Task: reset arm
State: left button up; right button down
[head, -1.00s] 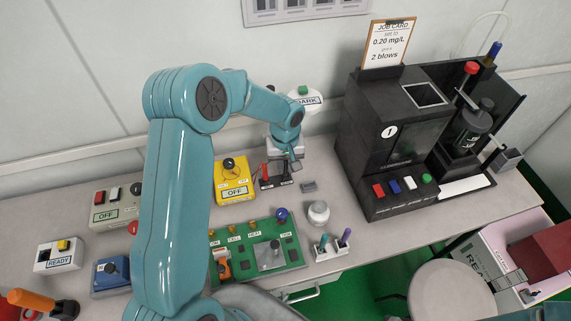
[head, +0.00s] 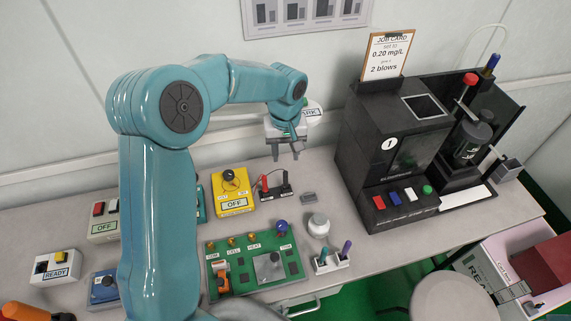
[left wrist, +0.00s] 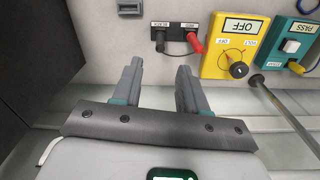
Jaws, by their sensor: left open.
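My left arm (head: 165,190) rises from the bottom of the head view and bends over the bench. My left gripper (head: 286,152) hangs fingers down near the back wall, above and behind the black block with red and black plugs (head: 275,185). Its two fingers are apart with nothing between them. In the left wrist view the open gripper (left wrist: 160,68) points toward that plug block (left wrist: 180,38), which lies beyond the fingertips. A round white part marked DARK (head: 310,108) is partly hidden behind the wrist. My right gripper is not in view.
A yellow box marked OFF (head: 233,192) sits left of the plugs. A green circuit board (head: 254,266) is nearer the front. A large black tester (head: 390,150) with a job card (head: 388,55) stands right. My arm hides part of the left bench.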

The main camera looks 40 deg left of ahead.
pick_arm(q)
jog(key=shift+r, duration=0.75)
